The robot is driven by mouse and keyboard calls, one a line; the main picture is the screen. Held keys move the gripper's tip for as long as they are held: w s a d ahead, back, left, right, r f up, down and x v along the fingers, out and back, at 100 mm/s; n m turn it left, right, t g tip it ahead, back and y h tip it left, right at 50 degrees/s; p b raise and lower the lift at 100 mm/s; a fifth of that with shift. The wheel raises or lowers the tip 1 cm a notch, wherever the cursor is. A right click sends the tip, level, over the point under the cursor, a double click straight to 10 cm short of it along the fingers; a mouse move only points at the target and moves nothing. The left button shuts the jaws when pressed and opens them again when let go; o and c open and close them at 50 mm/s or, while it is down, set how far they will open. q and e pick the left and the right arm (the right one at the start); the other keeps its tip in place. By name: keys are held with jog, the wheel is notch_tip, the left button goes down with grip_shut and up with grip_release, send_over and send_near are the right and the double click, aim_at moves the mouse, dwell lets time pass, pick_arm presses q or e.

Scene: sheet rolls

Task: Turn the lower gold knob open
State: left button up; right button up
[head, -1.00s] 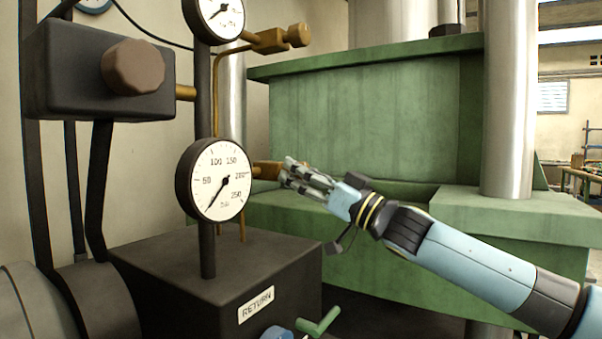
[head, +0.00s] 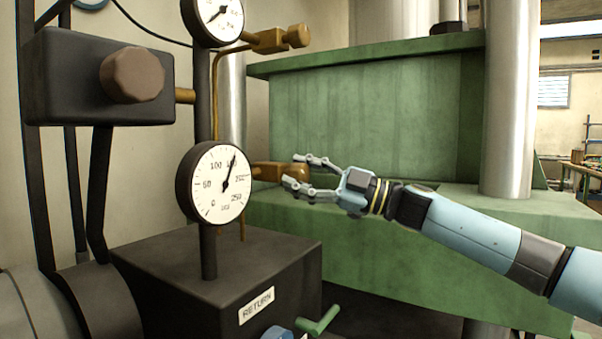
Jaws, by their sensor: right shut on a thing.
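The lower gold knob (head: 300,172) sits at the right end of a gold valve body (head: 266,172), just right of the lower white pressure gauge (head: 220,184). My right gripper (head: 296,171) reaches in from the right and is shut on this knob, one finger above and one below it. The gripper's fingers partly hide the knob. The lower gauge's needle points up, near 150. My left gripper is not in view.
An upper gold knob (head: 298,35) and upper gauge (head: 219,15) sit above. A black box with a brown knob (head: 133,70) is at left. A green press (head: 370,120) stands behind my right arm. A green lever (head: 320,322) sits below the gauges.

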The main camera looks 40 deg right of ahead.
jog(key=n+g, duration=0.2)
jog(key=n, duration=0.3)
jog(key=shift+p, duration=0.3)
jog(key=shift+n+g, duration=0.4)
jog(key=shift+n, duration=0.5)
jog(key=shift+f+n, duration=0.15)
jog(key=shift+n, duration=0.15)
jog(key=o, duration=1.2)
jog(key=shift+s, duration=0.15)
jog(key=shift+r+v, duration=0.2)
jog(key=shift+v, duration=5.65)
